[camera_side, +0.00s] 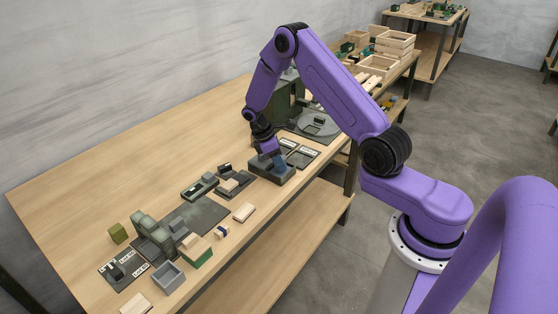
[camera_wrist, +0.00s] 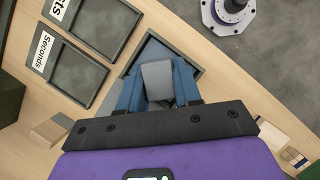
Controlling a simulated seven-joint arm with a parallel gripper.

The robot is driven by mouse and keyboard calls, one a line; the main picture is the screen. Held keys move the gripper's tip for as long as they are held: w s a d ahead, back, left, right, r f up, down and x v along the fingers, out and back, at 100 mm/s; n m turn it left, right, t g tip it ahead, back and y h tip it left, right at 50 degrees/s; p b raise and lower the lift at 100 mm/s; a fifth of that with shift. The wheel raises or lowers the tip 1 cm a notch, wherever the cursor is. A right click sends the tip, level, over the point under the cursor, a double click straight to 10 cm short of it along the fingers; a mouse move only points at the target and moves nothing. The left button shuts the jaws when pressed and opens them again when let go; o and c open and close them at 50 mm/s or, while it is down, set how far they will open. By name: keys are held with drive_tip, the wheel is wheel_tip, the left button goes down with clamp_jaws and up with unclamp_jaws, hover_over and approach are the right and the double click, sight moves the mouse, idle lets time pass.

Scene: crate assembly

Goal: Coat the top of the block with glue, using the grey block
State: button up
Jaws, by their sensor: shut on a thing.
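My gripper (camera_wrist: 158,92) has its blue fingers shut on a grey block (camera_wrist: 157,75) in the wrist view. In the side view my gripper (camera_side: 271,158) points down at a dark square tray (camera_side: 273,174) near the table's front edge. In the wrist view the block is over this tray (camera_wrist: 190,62), which has a blue-grey inside. I cannot tell whether the block touches the inside. Several pale wooden blocks lie left of the tray, one in a dark holder (camera_side: 233,184) and one loose on the table (camera_side: 244,212). I cannot tell which is to be coated, and I see no glue clearly.
Two shallow labelled trays, one marked "Seconds" (camera_wrist: 78,78), lie beside the dark tray. A green machine (camera_side: 288,98) and a round grey plate (camera_side: 318,125) stand behind my gripper. Green fixtures (camera_side: 153,237) and a grey open box (camera_side: 168,276) are at the left. The table's back left is clear.

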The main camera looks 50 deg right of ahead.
sight(285, 157)
drive_tip(key=shift+f, duration=0.55)
idle(1.2)
drive_tip(key=shift+r, duration=3.6)
drive_tip(key=shift+a, duration=0.1)
